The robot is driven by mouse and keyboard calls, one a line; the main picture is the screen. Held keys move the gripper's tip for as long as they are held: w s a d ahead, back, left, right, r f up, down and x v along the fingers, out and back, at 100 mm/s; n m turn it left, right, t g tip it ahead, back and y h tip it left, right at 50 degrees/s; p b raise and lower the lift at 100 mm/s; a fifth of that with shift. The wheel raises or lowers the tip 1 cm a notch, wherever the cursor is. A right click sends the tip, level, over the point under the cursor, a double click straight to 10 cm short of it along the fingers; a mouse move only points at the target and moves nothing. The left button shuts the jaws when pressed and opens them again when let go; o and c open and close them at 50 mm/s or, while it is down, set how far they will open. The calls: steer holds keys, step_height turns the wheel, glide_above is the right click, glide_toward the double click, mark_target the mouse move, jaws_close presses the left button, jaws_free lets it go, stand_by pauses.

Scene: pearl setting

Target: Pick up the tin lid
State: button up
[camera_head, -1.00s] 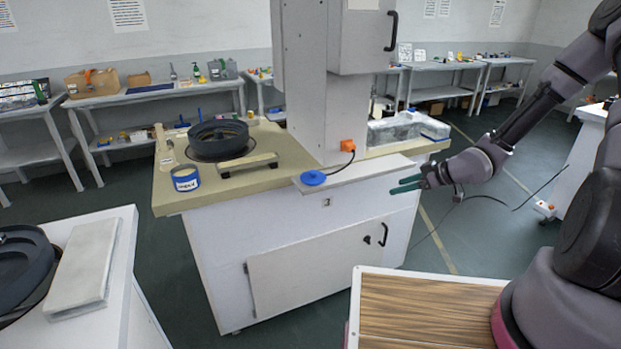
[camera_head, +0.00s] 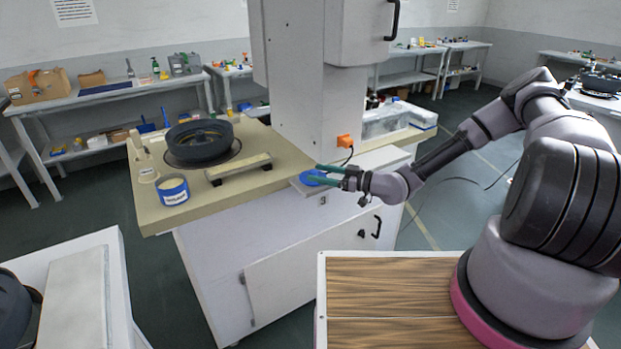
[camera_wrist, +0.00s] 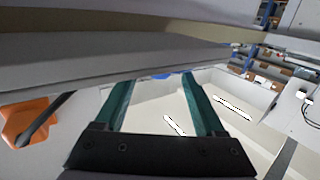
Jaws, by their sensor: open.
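A flat round blue disc, which looks like the tin lid (camera_head: 306,180), lies on the grey ledge (camera_head: 345,183) at the front of the machine. My gripper (camera_head: 314,172) is open, with its two green fingers reaching from the right over or beside the disc. In the wrist view a sliver of blue lid (camera_wrist: 163,76) shows beyond and between the spread fingertips (camera_wrist: 158,80). Most of the lid is hidden there. I cannot tell whether the fingers touch it. A blue tin with a white label (camera_head: 173,190) stands on the beige worktop to the left.
An orange plug or box (camera_head: 345,141) with a black cable sits on the machine column (camera_head: 290,90) just behind the ledge. A beige bar (camera_head: 238,168) and a dark round pan (camera_head: 199,141) occupy the worktop. My wood-topped base is in front.

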mark_target(304, 175)
steer(key=x, duration=0.5)
steer(key=shift+w+a, duration=0.2)
steer(key=shift+a, duration=0.15)
jaws_close()
